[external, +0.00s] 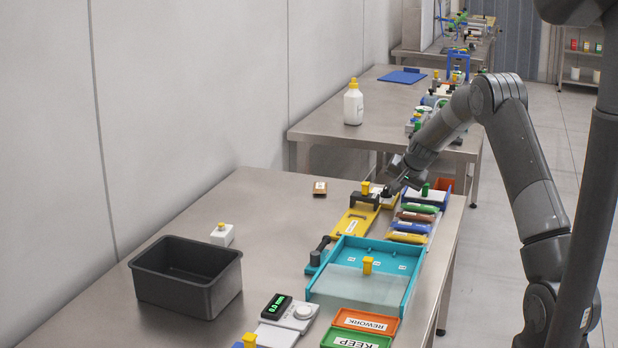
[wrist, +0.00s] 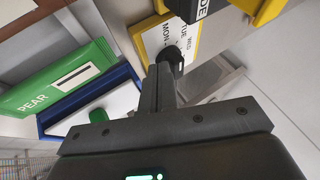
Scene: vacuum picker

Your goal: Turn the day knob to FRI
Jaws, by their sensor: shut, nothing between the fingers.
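The day dial (wrist: 153,40) is a white plate with a yellow edge, seen at the top of the wrist view. MON, TUE and WED can be read on it; FRI is not visible. The black day knob (wrist: 173,53) stands on the plate. My gripper (wrist: 164,70) is shut and empty, its fingertips right at the knob; I cannot tell whether they touch it. The fingers hide part of the knob, and its pointing direction is unclear. In the external view my gripper (external: 388,190) is at the far end of the near table, over the dial area.
A black block with lettering (wrist: 195,8) stands close to the dial. A teal tray (external: 318,290), dark bin (external: 178,287) and scale (external: 292,312) are nearer the camera.

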